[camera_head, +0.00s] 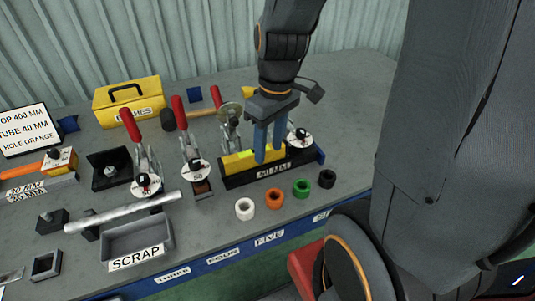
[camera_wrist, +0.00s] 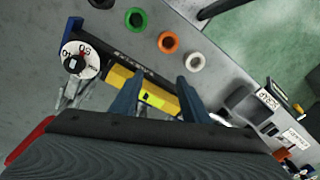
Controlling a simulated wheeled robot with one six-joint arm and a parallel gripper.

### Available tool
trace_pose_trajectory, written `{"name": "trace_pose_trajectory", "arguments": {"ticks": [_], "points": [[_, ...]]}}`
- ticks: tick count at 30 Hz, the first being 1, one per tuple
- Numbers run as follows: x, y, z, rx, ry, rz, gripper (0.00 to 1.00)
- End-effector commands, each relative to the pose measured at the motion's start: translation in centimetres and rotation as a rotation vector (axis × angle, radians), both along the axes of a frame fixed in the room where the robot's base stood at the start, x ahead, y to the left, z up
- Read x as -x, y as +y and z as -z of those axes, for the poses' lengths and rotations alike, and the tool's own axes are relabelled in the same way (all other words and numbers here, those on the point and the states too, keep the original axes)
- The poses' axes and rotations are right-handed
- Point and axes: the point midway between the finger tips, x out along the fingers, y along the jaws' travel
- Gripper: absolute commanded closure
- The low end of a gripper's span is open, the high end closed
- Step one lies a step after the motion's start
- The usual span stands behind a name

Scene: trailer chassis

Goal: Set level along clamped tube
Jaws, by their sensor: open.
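The yellow level (camera_head: 238,160) with a bright green vial lies at a long black block (camera_head: 232,181) labelled "60 MM". My gripper (camera_head: 269,160) is open, with its blue fingers pointing down at the level. In the wrist view the fingertips (camera_wrist: 159,82) stand at either side of the level's middle (camera_wrist: 152,94). I cannot tell whether they touch it. A silver tube (camera_head: 122,213) lies at the left over dark blocks, near a red-handled toggle clamp (camera_head: 145,165). Whether a clamp grips the tube is not clear.
White (camera_head: 244,209), orange (camera_head: 274,198), green (camera_head: 301,188) and black (camera_head: 327,179) rings stand along the bench front. More toggle clamps (camera_head: 190,150) stand left of the level. A grey scrap bin (camera_head: 138,238) sits by the tube. A yellow toolbox (camera_head: 129,100) is behind.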

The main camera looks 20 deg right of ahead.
Motion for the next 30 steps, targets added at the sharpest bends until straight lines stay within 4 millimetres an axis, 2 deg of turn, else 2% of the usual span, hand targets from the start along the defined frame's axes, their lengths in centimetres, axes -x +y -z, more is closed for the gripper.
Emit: {"name": "trace_pose_trajectory", "arguments": {"ticks": [6, 10, 30], "points": [[1.7, 1.1, 0.5, 0.04, -0.034, 0.308, 0.58], [2.1, 1.3, 0.7, 0.044, -0.049, 0.409, 0.58], [2.3, 1.4, 0.8, 0.045, -0.053, 0.45, 0.58]]}}
